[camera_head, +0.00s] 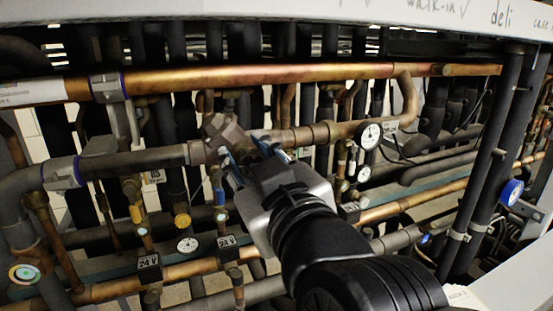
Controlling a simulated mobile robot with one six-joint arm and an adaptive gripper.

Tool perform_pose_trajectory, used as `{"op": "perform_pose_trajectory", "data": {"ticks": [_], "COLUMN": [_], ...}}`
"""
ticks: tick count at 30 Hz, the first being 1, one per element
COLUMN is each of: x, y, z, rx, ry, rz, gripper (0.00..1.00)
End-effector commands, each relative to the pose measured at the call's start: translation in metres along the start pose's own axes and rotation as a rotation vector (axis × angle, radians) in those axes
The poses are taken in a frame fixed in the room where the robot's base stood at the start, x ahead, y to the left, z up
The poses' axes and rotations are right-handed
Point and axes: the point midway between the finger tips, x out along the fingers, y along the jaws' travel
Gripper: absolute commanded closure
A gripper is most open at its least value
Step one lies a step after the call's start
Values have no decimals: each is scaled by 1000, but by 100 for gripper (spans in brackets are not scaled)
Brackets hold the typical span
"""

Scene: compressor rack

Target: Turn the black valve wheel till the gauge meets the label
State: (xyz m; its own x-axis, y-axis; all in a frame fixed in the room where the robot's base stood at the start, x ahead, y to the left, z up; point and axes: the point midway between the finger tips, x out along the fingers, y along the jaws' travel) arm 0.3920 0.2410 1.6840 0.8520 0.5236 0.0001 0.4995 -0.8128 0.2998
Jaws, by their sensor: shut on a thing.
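My gripper (254,160) reaches in from the lower right, up to a brass valve body (222,130) on the middle copper pipe. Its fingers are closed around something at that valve. The black valve wheel itself is hidden behind the fingers and palm, so I cannot make out its angle. A round white-faced gauge (370,136) with a black rim sits on the pipe to the right of my gripper. The needle reading is too small to tell.
A long copper pipe (250,77) runs above my gripper. Smaller gauges sit below, one (188,245) at lower left and one (363,174) at right. Tags marked 24V (148,262) hang on lower pipes. A white beam crosses the top. Pipes crowd the space closely.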

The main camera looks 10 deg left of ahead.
Motion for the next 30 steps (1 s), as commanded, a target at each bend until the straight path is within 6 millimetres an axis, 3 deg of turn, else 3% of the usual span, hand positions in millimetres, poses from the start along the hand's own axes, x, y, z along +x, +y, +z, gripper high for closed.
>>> {"op": "perform_pose_trajectory", "data": {"ticks": [6,14,30], "x": [0,0,0], "y": [0,0,0], "z": [0,1,1], "rx": [0,42,381], "ry": [0,1,1], "rz": [0,1,1], "gripper": [92,94,95]}}
